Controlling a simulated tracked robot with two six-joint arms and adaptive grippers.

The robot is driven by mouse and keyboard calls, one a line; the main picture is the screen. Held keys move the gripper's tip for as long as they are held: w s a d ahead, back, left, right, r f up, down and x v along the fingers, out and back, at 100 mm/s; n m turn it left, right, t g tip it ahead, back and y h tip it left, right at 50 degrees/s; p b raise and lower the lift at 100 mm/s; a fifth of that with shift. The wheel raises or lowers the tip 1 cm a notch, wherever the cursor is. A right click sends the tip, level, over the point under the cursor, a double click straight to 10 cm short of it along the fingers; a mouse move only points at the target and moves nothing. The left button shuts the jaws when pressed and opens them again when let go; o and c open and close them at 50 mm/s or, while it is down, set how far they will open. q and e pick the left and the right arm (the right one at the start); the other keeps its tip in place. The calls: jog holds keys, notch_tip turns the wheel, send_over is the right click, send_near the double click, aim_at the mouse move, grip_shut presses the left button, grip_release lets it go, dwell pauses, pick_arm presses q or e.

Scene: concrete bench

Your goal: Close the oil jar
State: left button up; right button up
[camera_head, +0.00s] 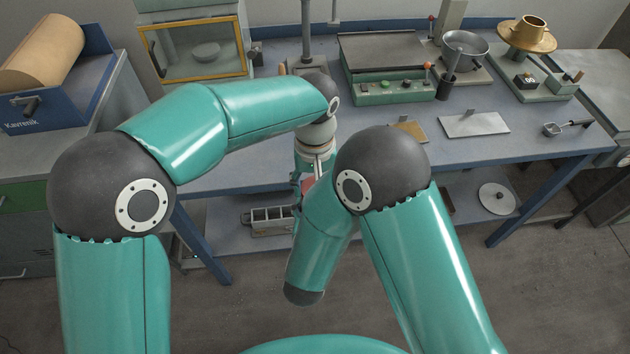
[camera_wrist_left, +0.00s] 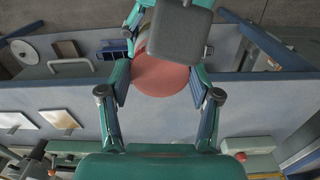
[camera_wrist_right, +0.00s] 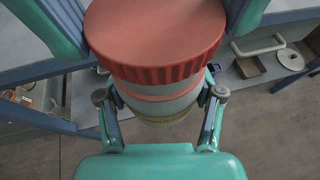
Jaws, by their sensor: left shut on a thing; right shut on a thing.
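The oil jar (camera_wrist_right: 165,108) is a pale grey jar with reddish bands and a yellowish base. My right gripper (camera_wrist_right: 160,95) is shut around its body. A ribbed red lid (camera_wrist_right: 155,42) is at the jar's mouth; whether it is fully seated cannot be told. My left gripper (camera_wrist_left: 163,78) is shut on the lid, its fingers on both sides; the lid shows as a flat red disc in the left wrist view (camera_wrist_left: 170,76). In the head view my left gripper (camera_head: 314,170) points down, and only a bit of red shows below it. My right forearm hides the jar and right gripper.
The blue-grey bench (camera_head: 400,160) is behind my grippers. It bears a green control box (camera_head: 393,90), a metal plate (camera_head: 474,124), a scoop (camera_head: 566,128) and a funnel (camera_head: 464,45).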

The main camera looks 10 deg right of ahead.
pick_arm(q)
jog(key=shift+f, duration=0.55)
dwell(0.4)
